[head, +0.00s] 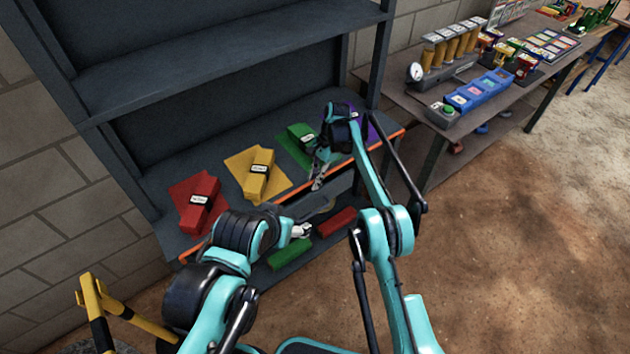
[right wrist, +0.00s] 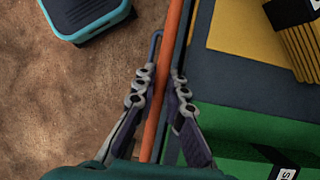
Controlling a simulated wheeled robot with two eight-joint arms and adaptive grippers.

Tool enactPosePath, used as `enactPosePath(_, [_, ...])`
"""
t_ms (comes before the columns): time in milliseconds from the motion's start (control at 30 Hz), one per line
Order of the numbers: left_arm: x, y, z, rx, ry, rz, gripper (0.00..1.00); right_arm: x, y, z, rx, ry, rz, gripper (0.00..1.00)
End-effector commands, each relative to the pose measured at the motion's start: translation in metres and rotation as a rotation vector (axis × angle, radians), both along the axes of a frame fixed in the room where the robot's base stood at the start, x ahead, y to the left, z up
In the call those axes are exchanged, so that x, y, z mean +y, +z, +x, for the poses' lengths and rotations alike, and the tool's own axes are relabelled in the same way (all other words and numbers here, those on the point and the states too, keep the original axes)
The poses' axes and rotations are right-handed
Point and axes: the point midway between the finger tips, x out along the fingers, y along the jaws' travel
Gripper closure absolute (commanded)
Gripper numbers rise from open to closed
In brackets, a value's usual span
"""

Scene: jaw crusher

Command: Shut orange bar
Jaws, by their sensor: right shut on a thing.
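The orange bar (head: 283,200) runs along the front edge of the grey shelf, at the level of the colored blocks. My right gripper (head: 317,184) is at the bar, right of its middle. In the right wrist view the bar (right wrist: 172,32) passes between the two fingers of my right gripper (right wrist: 164,76), which are shut on it. My left gripper (head: 304,230) is in front of the shelf, below the bar and apart from it; its fingers are too small to judge.
Red (head: 199,203), yellow (head: 259,175) and green (head: 301,136) blocks lie on matching mats, with a purple mat (head: 368,127) at the right. Green (head: 290,254) and red (head: 337,222) blocks lie lower down. A workbench (head: 400,95) stands right; the brown floor is open.

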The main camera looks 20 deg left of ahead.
Motion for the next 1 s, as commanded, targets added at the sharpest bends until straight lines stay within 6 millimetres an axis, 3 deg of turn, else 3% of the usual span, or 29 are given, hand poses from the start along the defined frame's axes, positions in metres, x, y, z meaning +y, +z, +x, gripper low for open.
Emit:
enactPosePath(200, [0.0, 0.0, 0.0, 0.0, 0.0, 0.0, 0.33, 0.0, -0.001, 0.0, -0.002, 0.001, 0.0, 1.0])
enactPosePath(233, [0.0, 0.0, 0.0, 0.0, 0.0, 0.0, 0.33, 0.0, -0.001, 0.0, -0.002, 0.001, 0.0, 0.84])
enactPosePath(300, [0.0, 0.0, 0.0, 0.0, 0.0, 0.0, 0.33, 0.0, -0.001, 0.0, -0.002, 0.001, 0.0, 0.68])
enactPosePath(667, [0.0, 0.0, 0.0, 0.0, 0.0, 0.0, 0.33, 0.0, 0.002, 0.0, -0.001, 0.0, 0.001, 0.68])
enactPosePath(767, [0.0, 0.0, 0.0, 0.0, 0.0, 0.0, 0.33, 0.0, 0.011, 0.0, -0.001, 0.0, 0.001, 0.68])
enactPosePath(1000, [0.0, 0.0, 0.0, 0.0, 0.0, 0.0, 0.33, 0.0, 0.059, 0.0, -0.002, 0.001, 0.0, 0.68])
